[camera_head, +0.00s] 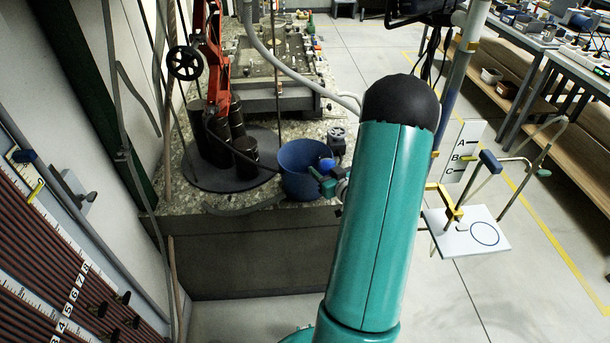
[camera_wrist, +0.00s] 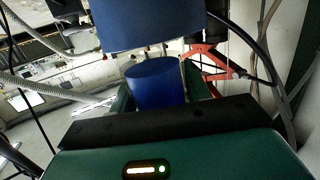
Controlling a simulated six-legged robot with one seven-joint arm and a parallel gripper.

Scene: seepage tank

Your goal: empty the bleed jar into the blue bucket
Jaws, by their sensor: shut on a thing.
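The blue bucket (camera_head: 300,172) stands on the speckled bench in the head view, beside dark cylinders. My gripper (camera_head: 329,182) is at the bucket's right rim, partly hidden by my green arm. It is shut on a small bright blue vessel (camera_head: 327,164), which I take for the bleed jar. In the wrist view the blue jar (camera_wrist: 155,84) sits between the green fingers of my gripper (camera_wrist: 157,92). A large blue surface (camera_wrist: 148,24) above it looks like the bucket's side. I cannot tell the jar's tilt or contents.
Dark cylinders (camera_head: 245,158) and a red linkage (camera_head: 215,60) stand left of the bucket. A small grey fitting (camera_head: 337,137) is behind it. A white plate (camera_head: 467,232) with a ring mark stands at right. Open floor (camera_head: 500,310) lies at lower right.

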